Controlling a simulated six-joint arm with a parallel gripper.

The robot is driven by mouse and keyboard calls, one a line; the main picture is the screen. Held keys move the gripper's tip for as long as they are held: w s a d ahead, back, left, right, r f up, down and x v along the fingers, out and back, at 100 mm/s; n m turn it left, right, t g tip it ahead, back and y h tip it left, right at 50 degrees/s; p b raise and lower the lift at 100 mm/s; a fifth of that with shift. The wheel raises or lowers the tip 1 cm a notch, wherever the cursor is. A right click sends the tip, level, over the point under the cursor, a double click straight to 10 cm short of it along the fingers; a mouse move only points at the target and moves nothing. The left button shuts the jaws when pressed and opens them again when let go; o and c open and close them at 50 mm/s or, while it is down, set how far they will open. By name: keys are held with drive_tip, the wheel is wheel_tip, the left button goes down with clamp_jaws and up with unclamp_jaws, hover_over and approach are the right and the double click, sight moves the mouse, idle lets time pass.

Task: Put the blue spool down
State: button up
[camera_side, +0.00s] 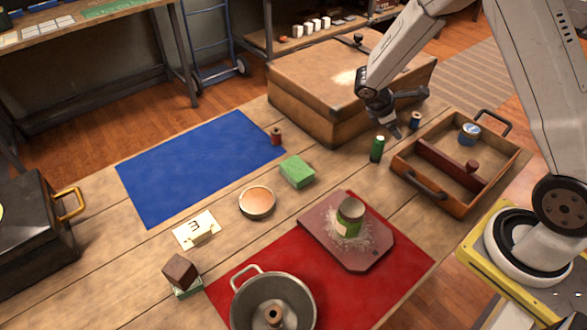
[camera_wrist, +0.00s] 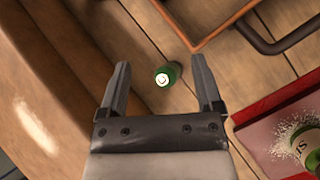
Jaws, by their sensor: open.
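A blue spool (camera_side: 415,119) with brown ends stands upright on the wooden table, between the big wooden chest and the tray. It does not show in the wrist view. My gripper (camera_side: 409,112) is above the table beside the chest, open and empty. In the wrist view my gripper (camera_wrist: 160,64) has its fingers spread wide, with a green cylinder (camera_wrist: 168,74) below, between and slightly beyond the tips. In the side view this green cylinder (camera_side: 377,148) stands upright on the table, apart from the fingers.
The chest (camera_side: 310,105) stands close behind my gripper. A red spool (camera_side: 276,136) and green block (camera_side: 297,172) are left.

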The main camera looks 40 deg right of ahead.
drive_tip(key=s+a+r+m+t+y, duration=0.2)
drive_tip(key=s+a+r+m+y, duration=0.1)
drive_tip(key=a, duration=0.5)
drive_tip(key=s+a+r+m+t+y, duration=0.2)
drive_tip(key=s+a+r+m+y, duration=0.2)
drive_tip(key=s+a+m, duration=0.3)
drive_tip(key=shift+s+a+r+t, duration=0.15)
drive_tip(key=shift+a+r+t, duration=0.25)
drive_tip(key=shift+a+r, duration=0.2)
